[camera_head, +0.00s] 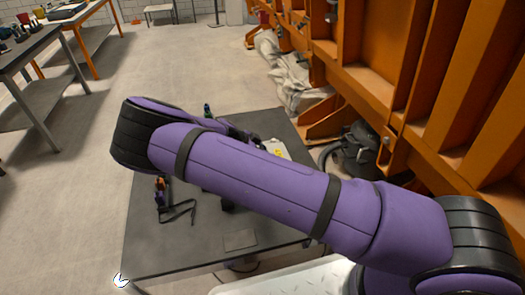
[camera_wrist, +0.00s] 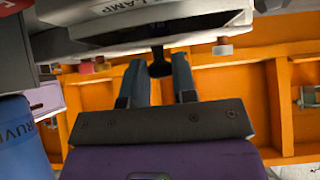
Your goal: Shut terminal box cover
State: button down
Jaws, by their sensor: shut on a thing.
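In the wrist view, a grey box-like body with a lettered plate reading "LAMP" (camera_wrist: 115,8) fills the top edge. It may be the terminal box, but its cover cannot be told apart clearly. A dark tab (camera_wrist: 160,67) hangs below its underside. My gripper (camera_wrist: 159,68) has its two grey fingers on either side of this tab and is shut on it. In the head view my purple arm hides my gripper and most of what stands behind it. A pale piece with a yellow label (camera_head: 277,150) shows just past the arm.
A dark table (camera_head: 170,248) lies under my arm, with a black-and-orange tool (camera_head: 161,187) on it. An orange frame (camera_head: 385,85) stands close on the right. A blue cylinder (camera_wrist: 22,140) is near my gripper at left.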

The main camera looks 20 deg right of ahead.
jog(key=shift+a+f, duration=0.1)
jog(key=shift+a, duration=0.05)
jog(key=c, duration=0.9)
grip_release()
jog(key=v, duration=1)
jog(key=shift+a+r, duration=0.3)
